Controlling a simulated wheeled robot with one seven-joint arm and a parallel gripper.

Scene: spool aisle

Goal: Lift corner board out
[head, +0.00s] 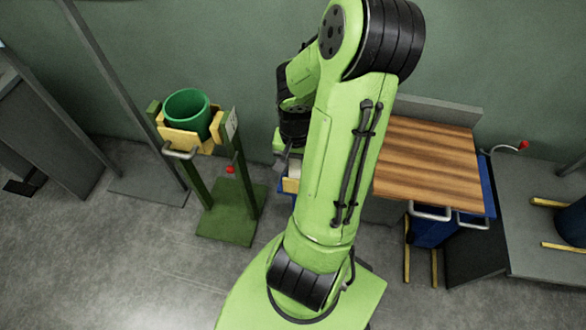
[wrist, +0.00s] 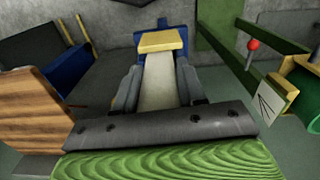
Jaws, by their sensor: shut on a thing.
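The corner board (wrist: 158,82) is a pale beige strip in the middle of the wrist view. My gripper (wrist: 159,85) is shut on it, with one grey finger along each side. Its far end meets a yellow block (wrist: 162,41) in front of a blue part (wrist: 178,34); I cannot tell whether the board is still inside or clear of these. In the head view, my gripper (head: 280,162) is partly hidden behind my arm. A small pale piece of the board (head: 293,174) shows beside it, above the yellow block (head: 291,186).
A green stand (head: 230,218) with a yellow cradle holding a green bucket (head: 187,112) is at the left, with a red knob (head: 230,169). A wood-topped blue cart (head: 430,160) stands right of my arm. Grey floor (head: 140,260) is clear at the front left.

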